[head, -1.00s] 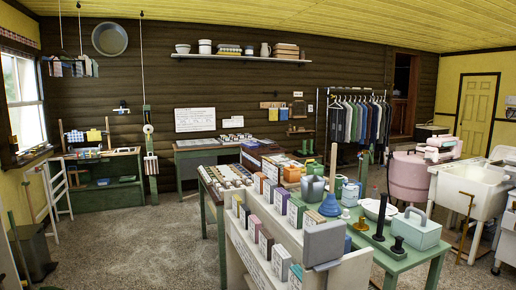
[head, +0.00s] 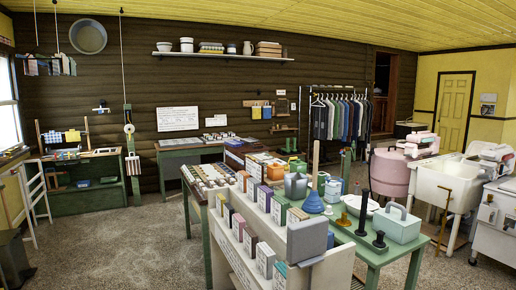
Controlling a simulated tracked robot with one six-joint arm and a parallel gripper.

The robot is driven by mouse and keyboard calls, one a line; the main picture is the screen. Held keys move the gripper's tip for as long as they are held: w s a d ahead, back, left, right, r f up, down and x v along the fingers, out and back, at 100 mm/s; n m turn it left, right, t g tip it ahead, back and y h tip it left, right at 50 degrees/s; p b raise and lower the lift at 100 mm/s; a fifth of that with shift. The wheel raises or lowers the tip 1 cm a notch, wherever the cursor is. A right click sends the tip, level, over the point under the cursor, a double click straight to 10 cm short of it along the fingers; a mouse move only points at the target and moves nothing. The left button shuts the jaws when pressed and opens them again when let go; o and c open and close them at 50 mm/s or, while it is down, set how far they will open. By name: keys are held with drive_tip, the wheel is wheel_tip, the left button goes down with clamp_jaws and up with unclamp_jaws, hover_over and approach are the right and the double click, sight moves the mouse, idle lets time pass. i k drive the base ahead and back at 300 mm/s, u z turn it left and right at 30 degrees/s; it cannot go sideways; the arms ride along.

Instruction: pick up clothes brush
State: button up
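I cannot pick out a clothes brush for certain in the head view; small items on the tables and wall shelves are too small to tell. A row of hanging clothes (head: 338,117) hangs on a rail at the back wall, with a small wall shelf (head: 284,129) to its left. My gripper is not in view.
A white stepped display shelf (head: 237,255) with several small boxes stands in the near middle, beside a green table (head: 378,256) crowded with wares. A green workbench (head: 97,198) stands back left. White tubs (head: 448,185) stand right. The floor (head: 130,250) at left is open.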

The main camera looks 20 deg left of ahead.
sight(257, 145)
drive_tip(key=z, duration=0.9)
drive_tip(key=i, duration=4.1)
drive_tip(key=u, duration=0.05)
